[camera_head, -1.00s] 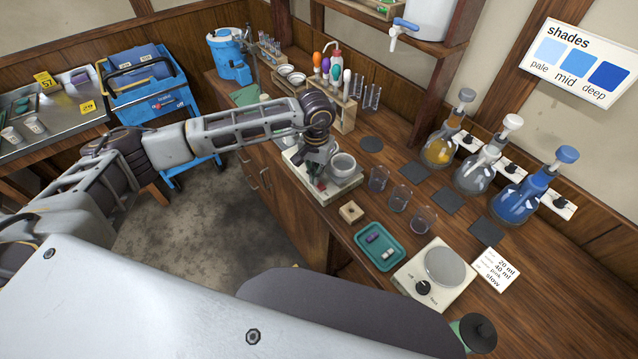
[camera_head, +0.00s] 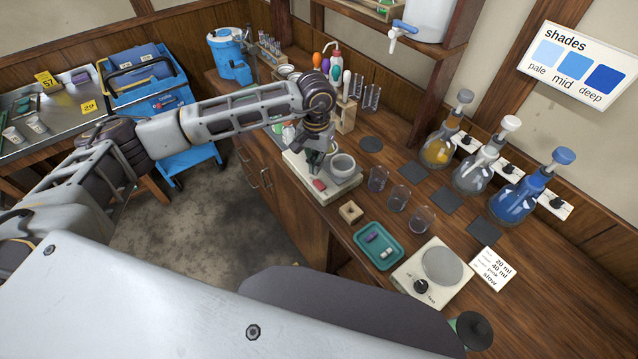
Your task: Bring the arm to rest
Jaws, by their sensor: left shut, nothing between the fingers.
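My left arm comes in from the left and reaches over the wooden bench. My left gripper (camera_head: 313,160) points down over a pale square stand (camera_head: 345,184), to the left of a white mortar-like bowl (camera_head: 342,166) on it. The gripper is shut with nothing held, and its fingertips are small and partly dark in this view. A small red item (camera_head: 319,185) lies on the stand just below the gripper; I cannot tell whether they touch. My right gripper is not in view.
Several clear beakers (camera_head: 397,197) stand right of the stand. Flasks with yellow, clear and blue (camera_head: 513,203) contents line the back. A rack (camera_head: 346,118) stands behind my wrist. Open floor lies left of the bench.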

